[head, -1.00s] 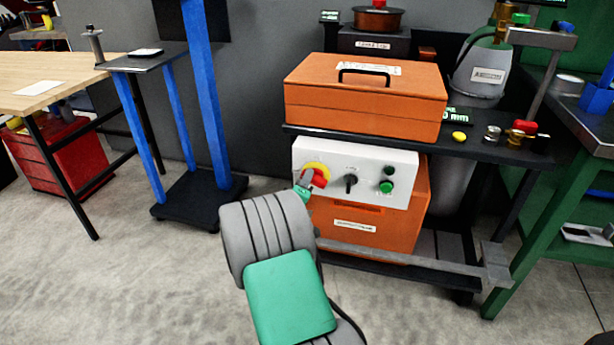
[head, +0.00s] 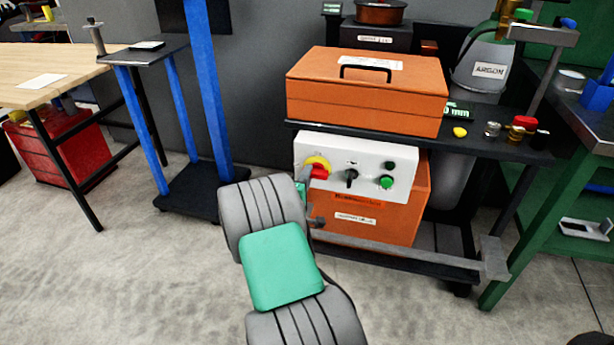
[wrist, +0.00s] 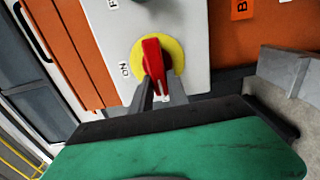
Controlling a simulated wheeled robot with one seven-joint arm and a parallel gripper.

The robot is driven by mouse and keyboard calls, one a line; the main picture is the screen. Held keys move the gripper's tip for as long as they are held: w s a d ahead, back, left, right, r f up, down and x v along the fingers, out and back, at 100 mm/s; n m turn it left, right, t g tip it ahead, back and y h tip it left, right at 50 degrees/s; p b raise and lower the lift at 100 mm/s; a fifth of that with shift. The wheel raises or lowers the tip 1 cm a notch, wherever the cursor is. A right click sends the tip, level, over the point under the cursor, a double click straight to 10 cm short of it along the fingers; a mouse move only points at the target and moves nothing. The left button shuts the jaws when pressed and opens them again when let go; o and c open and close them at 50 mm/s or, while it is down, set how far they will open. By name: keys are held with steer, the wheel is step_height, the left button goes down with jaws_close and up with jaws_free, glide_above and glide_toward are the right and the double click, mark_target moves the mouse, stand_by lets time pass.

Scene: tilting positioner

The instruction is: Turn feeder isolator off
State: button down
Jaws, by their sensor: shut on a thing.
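The feeder isolator is a red rotary handle (wrist: 153,62) on a yellow disc (wrist: 174,52), on a white panel. In the wrist view my gripper (wrist: 164,88) has its two grey fingers on either side of the red handle, shut on it. The handle lies roughly along the fingers. An "ON" label (wrist: 125,70) is left of the disc; another label between the fingers is mostly hidden. In the head view the red handle (head: 319,172) and yellow disc (head: 316,160) are at the panel's left end; my arm hides most of the gripper.
The white panel (head: 365,150) also carries a black selector (head: 351,177) and a green button (head: 386,182). An orange toolbox (head: 365,100) stands on the black cart shelf above. A blue post stand (head: 207,90) is left of my arm. The floor at front left is clear.

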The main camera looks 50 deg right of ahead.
steer(key=c, duration=1.3)
jaws_free()
steer(key=v, duration=0.7)
steer(key=shift+s+a, duration=0.2)
steer(key=shift+a, duration=0.2)
